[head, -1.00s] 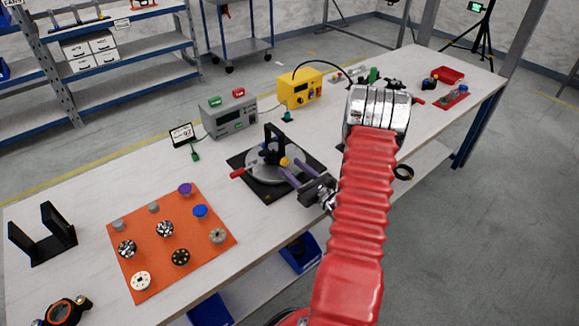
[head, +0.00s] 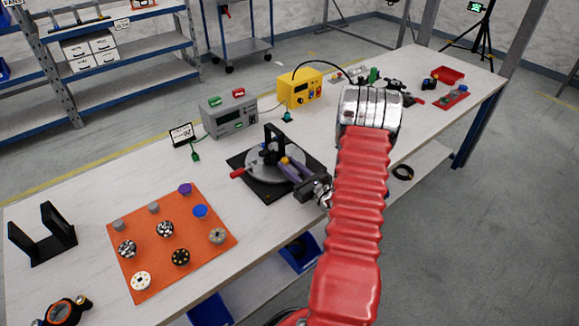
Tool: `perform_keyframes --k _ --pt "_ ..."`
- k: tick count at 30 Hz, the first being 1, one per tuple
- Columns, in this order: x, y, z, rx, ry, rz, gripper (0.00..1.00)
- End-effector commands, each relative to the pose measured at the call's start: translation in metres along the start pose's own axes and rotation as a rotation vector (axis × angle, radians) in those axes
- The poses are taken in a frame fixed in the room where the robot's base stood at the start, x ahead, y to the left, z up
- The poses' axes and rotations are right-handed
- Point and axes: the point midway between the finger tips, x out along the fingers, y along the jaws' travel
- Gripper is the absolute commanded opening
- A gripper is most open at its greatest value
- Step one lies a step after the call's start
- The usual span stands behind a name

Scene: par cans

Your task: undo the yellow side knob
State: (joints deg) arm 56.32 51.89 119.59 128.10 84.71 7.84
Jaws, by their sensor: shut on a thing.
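The yellow side knob (head: 284,160) is a small yellow spot on the near right side of the black upright fixture (head: 269,142). The fixture stands on a round grey turntable (head: 262,172) with a red handle (head: 238,173), on a black mat (head: 272,194). My gripper (head: 290,166) reaches in from the right with its purple-grey fingers at the knob. Its jaws are shut on the knob, and the fingers partly hide it. The exact contact is too small to see.
An orange mat (head: 209,243) with several round parts lies at the left front. A grey meter box (head: 229,117) and a yellow power supply (head: 299,90) stand behind the turntable. A black bracket (head: 44,240) stands at the far left. Bare table lies between mat and turntable.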

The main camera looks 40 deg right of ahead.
Motion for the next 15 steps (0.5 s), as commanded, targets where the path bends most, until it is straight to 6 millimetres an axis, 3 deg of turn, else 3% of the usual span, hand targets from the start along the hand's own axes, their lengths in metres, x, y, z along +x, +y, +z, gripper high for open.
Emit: perform_keyframes --k 3,15 --pt "0.0 0.0001 0.0001 0.0 0.0 0.0 0.02" --pt "0.0 0.0003 0.0001 -0.124 0.0 0.001 0.01"
